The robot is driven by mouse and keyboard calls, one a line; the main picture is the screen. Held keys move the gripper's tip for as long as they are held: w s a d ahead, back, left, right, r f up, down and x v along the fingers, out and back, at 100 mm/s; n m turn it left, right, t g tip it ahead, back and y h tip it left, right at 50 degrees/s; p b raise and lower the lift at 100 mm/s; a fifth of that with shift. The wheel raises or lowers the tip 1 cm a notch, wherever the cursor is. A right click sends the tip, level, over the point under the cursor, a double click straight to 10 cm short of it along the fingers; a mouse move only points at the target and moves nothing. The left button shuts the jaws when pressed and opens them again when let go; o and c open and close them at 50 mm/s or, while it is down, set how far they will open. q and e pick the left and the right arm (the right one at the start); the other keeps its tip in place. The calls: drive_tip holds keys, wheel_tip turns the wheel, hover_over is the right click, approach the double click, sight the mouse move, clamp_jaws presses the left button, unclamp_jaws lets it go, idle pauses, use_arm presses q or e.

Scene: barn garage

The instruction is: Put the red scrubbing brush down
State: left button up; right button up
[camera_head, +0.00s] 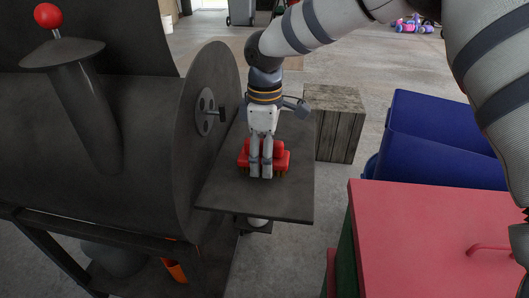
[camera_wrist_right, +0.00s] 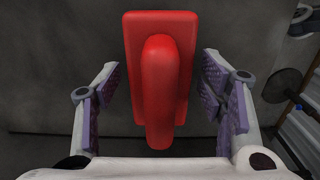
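The red scrubbing brush (camera_head: 282,160) rests on the dark side shelf (camera_head: 296,200) of the black barrel grill. My right gripper (camera_head: 261,172) points down at the brush and partly covers it in the head view. In the right wrist view, the brush (camera_wrist_right: 158,75) lies between the two purple-padded fingers of my right gripper (camera_wrist_right: 160,88). A clear gap shows on each side of it, so the gripper is open and does not grip it. My left gripper is in neither view.
The black grill body (camera_head: 130,150) stands close on the left, with a round handle near my arm. A wooden crate (camera_head: 336,135) stands behind the shelf. Blue bins (camera_head: 435,135) and a red-topped box (camera_head: 430,225) are at the right. Floor shows between shelf and box.

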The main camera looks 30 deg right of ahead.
drive_tip(key=shift+r, duration=0.1)
wheel_tip(320, 180, up, 12)
drive_tip(key=shift+r, duration=0.15)
idle(0.3)
